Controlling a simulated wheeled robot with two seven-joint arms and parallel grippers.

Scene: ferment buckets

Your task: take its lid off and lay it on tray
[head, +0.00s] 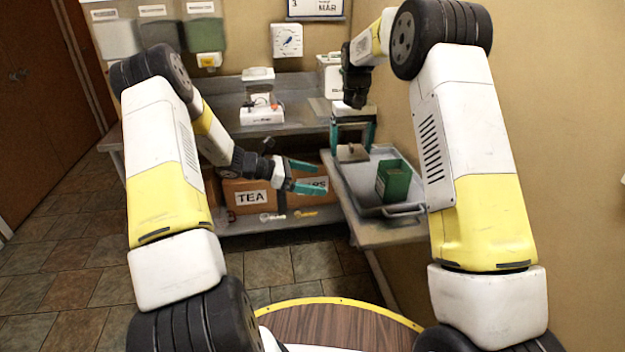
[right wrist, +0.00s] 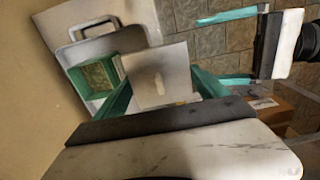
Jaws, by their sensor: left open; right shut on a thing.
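My right gripper (head: 352,136) points down over the far end of the grey tray (head: 408,211). It is shut on a flat square lid-like panel (head: 352,153), which looks pale in the right wrist view (right wrist: 172,62) between the teal fingers (right wrist: 163,92). The panel is above the tray; whether it touches the tray is unclear. A green open box (head: 394,181) stands in the tray and shows brownish contents in the right wrist view (right wrist: 99,75). My left gripper (head: 305,177) is open and empty, left of the tray. No bucket is clearly identifiable.
The tray lies on a grey side counter (head: 378,235). Brown boxes, one labelled TEA (head: 250,197), stand on the shelf below the back counter (head: 225,128). A white scale-like device (head: 261,114) stands on that counter. A round wooden table (head: 335,325) is in front.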

